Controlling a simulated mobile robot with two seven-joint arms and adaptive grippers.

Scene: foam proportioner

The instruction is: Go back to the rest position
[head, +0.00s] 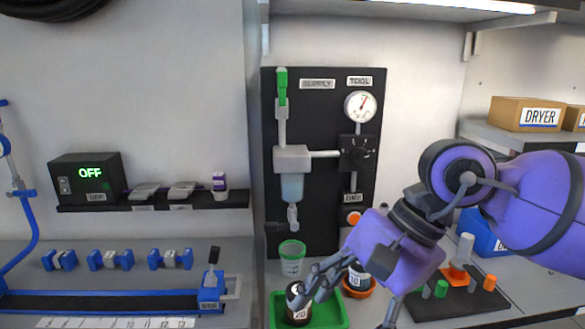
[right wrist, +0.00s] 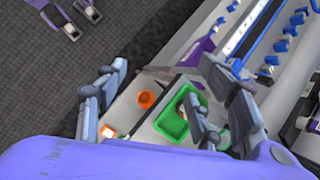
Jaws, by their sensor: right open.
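My right gripper (head: 352,300) is open over the front of the bench, in front of the black supply panel (head: 330,120). Its fingers are spread wide in the right wrist view (right wrist: 160,98), with nothing between them in contact. One finger overlaps a dark bottle (head: 297,309) in the green tray (head: 335,318); I cannot tell from the head view whether they touch. In the right wrist view the green tray (right wrist: 172,126) lies below the fingers. A container marked 10 (head: 359,277) stands in an orange dish (head: 358,293), partly hidden by the gripper. My left gripper is not in view.
A green cup (head: 291,262) stands below the panel's nozzle. A black block with pegs (head: 450,304) and a blue bin (head: 480,232) are near my right arm. A DRYER box (head: 526,114) sits on the right shelf. Blue dumbbell-shaped pieces (head: 110,260) lie at left.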

